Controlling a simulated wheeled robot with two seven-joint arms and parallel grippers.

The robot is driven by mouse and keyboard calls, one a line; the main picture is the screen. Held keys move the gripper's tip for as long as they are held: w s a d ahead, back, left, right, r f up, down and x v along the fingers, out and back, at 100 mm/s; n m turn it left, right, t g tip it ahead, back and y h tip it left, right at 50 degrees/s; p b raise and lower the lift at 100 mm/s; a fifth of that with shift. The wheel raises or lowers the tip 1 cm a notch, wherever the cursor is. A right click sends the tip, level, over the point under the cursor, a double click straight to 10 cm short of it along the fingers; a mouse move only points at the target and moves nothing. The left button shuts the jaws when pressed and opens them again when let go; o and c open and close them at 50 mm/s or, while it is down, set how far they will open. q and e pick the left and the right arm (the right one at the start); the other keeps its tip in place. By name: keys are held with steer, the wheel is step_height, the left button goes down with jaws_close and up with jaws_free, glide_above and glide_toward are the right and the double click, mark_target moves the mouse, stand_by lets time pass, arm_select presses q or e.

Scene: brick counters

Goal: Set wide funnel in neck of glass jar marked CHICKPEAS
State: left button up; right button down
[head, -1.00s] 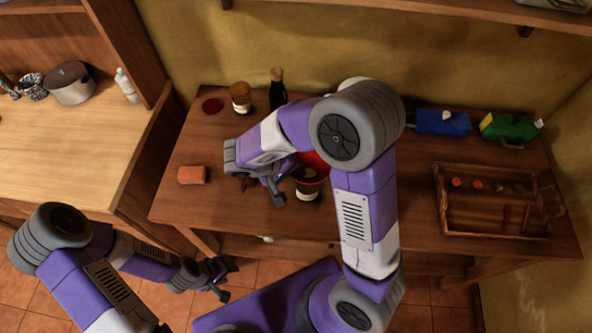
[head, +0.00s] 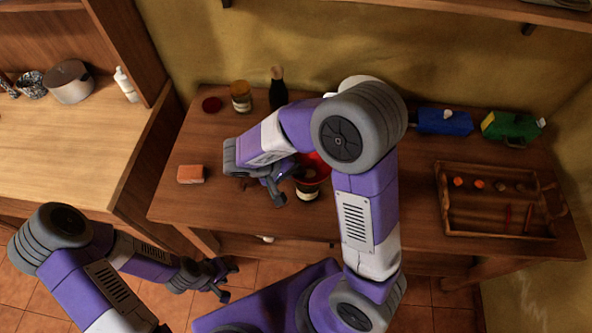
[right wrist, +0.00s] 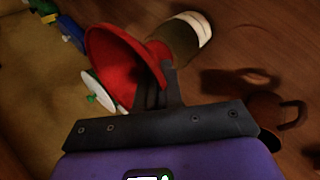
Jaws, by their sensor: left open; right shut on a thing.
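The red wide funnel (head: 318,168) is at the middle of the wooden table, partly hidden by my right arm. In the right wrist view the funnel (right wrist: 112,55) has its wide mouth to the left and its narrow end toward a jar (right wrist: 178,42). That jar (head: 308,193) stands below the funnel in the head view; its pale label is unreadable. I cannot tell whether the spout is inside the neck. My right gripper (head: 278,188) is shut on the funnel (right wrist: 162,88). My left gripper (head: 222,279) is open and empty, low in front of the table.
Another jar (head: 241,97), a dark bottle (head: 278,90) and a red disc (head: 212,104) stand at the back left. An orange block (head: 191,174) lies at the left. A wooden tray (head: 497,235) is at the right. A brown mug (right wrist: 270,118) is near my right gripper.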

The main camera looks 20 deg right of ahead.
steer(key=shift+f+b, duration=0.8)
steer(key=shift+f, duration=0.05)
steer(key=c, duration=0.8)
jaws_free()
steer(key=shift+r, duration=0.1)
steer(key=shift+r, duration=0.1)
steer(key=shift+r+p, duration=3.05)
steer(key=shift+r, duration=1.4)
steer(key=shift+f, duration=0.1)
